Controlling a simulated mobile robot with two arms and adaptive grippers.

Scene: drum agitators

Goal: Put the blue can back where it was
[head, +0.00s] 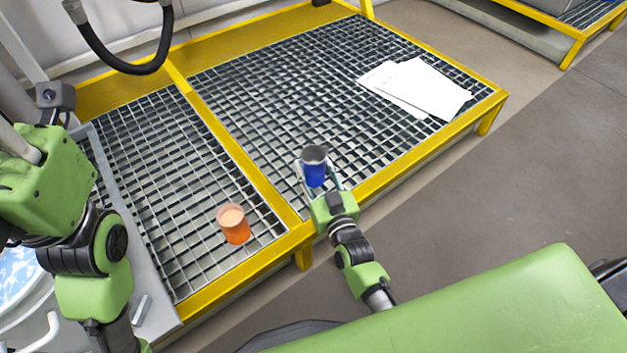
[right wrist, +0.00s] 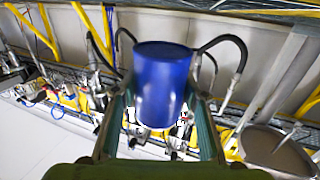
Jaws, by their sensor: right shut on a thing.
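The blue can (head: 314,173), with a grey top, is between the fingers of my right gripper (head: 317,178). The gripper is shut on it, with one finger on each side. In the right wrist view the blue can (right wrist: 162,85) fills the middle between the two green-grey fingers (right wrist: 160,125). In the head view it looks upright over the front of the grating (head: 270,95), near the yellow front rail. I cannot tell whether its base touches the grating. My left arm shows at the left edge, but its fingers are not visible.
An orange cup (head: 235,228) stands on the left grating section, left of my right gripper. White papers (head: 425,88) lie on the right part of the platform. A yellow rail (head: 225,140) divides the sections. A black hose (head: 125,66) hangs at the upper left. Grating behind the can is clear.

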